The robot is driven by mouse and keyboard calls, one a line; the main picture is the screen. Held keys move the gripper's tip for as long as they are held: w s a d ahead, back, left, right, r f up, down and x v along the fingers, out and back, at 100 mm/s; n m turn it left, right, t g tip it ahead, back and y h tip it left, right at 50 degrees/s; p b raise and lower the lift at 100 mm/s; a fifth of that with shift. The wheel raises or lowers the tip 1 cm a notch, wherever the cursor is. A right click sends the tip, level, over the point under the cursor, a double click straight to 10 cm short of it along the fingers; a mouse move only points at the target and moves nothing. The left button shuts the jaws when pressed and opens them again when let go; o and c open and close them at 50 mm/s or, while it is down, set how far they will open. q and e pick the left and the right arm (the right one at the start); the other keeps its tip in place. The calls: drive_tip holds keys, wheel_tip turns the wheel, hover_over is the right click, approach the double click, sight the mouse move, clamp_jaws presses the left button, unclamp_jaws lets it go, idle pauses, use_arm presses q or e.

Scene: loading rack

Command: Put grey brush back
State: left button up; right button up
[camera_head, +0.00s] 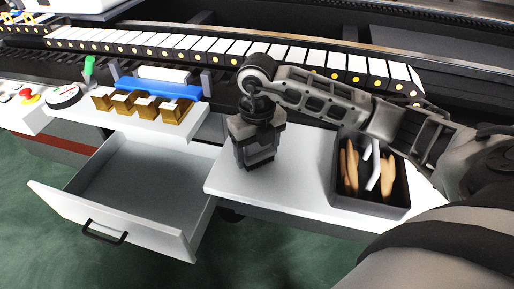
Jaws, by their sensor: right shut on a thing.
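My right gripper (257,160) points down over the white worktop, left of the dark box. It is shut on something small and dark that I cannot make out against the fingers. The dark open box (372,207) stands at the right of the worktop, partly behind my right arm. It holds several tan-handled tools (350,168) and a whitish-grey, forked-looking piece (374,170). I cannot tell whether that piece is the grey brush. My left gripper is not in view.
An empty grey drawer (140,190) is pulled open at the left, with a black handle (104,232). Several brown-gold blocks (146,106) and a blue bar (160,88) stand behind it. The worktop (300,170) between my right gripper and the box is clear.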

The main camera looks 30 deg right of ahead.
drive_tip(key=shift+f, duration=0.1)
drive_tip(key=shift+f, duration=0.15)
drive_tip(key=o, duration=1)
drive_tip(key=shift+r, duration=0.65)
wheel_tip(320, 180, up, 11)
drive_tip(key=shift+r, duration=0.1)
